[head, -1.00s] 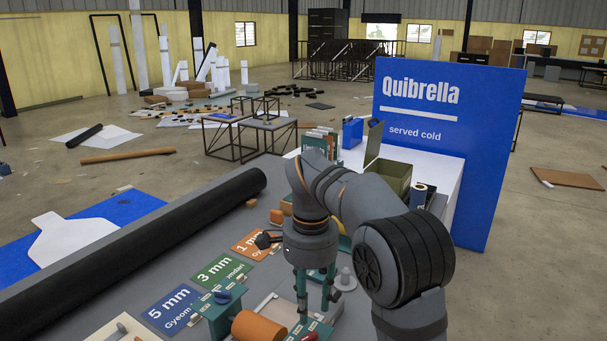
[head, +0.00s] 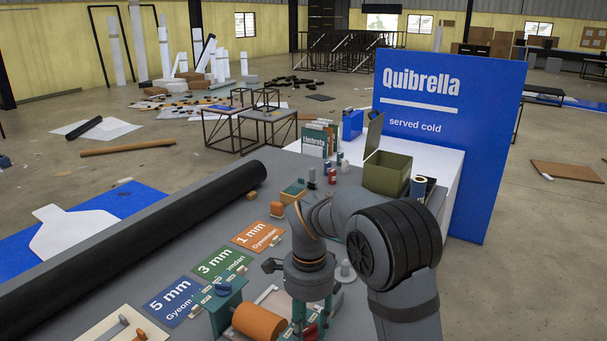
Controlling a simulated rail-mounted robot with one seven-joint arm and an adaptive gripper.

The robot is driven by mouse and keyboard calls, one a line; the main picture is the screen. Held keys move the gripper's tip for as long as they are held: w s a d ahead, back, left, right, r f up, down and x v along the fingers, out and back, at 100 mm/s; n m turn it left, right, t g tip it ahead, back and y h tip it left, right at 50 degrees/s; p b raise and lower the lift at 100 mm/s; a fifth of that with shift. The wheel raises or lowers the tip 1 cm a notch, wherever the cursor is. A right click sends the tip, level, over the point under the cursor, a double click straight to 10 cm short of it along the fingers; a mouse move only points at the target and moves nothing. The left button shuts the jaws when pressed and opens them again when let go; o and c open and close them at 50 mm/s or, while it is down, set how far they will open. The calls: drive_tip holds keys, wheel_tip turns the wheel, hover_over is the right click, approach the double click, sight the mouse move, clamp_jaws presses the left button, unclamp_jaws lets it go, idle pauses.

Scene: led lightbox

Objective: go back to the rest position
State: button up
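My gripper (head: 311,320) points down over the near part of the grey worktable (head: 207,237), at the bottom edge of the head view. Its two teal fingers stand apart, with the tips cut off or hard to make out at the picture's edge. I see nothing held between the fingers. A red item shows low between or behind them, and I cannot tell whether they touch it. My arm reaches in from the right, bent over the table.
An orange roll (head: 258,321) in a teal holder stands close left of my gripper. Orange, green and blue thickness cards lie beyond it. A long black roll (head: 150,232) lies along the left. An open olive box (head: 387,174) and a blue Quibrella sign (head: 450,140) stand behind.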

drive_tip(key=m+p, duration=0.1)
drive_tip(key=m, duration=0.1)
drive_tip(key=m+p, duration=0.1)
drive_tip(key=m, duration=0.2)
drive_tip(key=shift+a+r+m, duration=0.1)
drive_tip(key=shift+r+m, duration=0.1)
drive_tip(key=shift+m, duration=0.1)
wheel_tip(320, 180, up, 10)
drive_tip(key=shift+w+a+r+n+t, duration=0.15)
drive_tip(key=shift+w+n+t, duration=0.35)
drive_tip(key=shift+w+n, duration=1)
drive_tip(key=shift+w+a+r+n+t, duration=0.15)
drive_tip(key=shift+w+n+t, duration=0.6)
drive_tip(key=shift+n, duration=1.25)
drive_tip(key=shift+w+f+g, duration=0.1)
drive_tip(key=shift+w+g, duration=0.15)
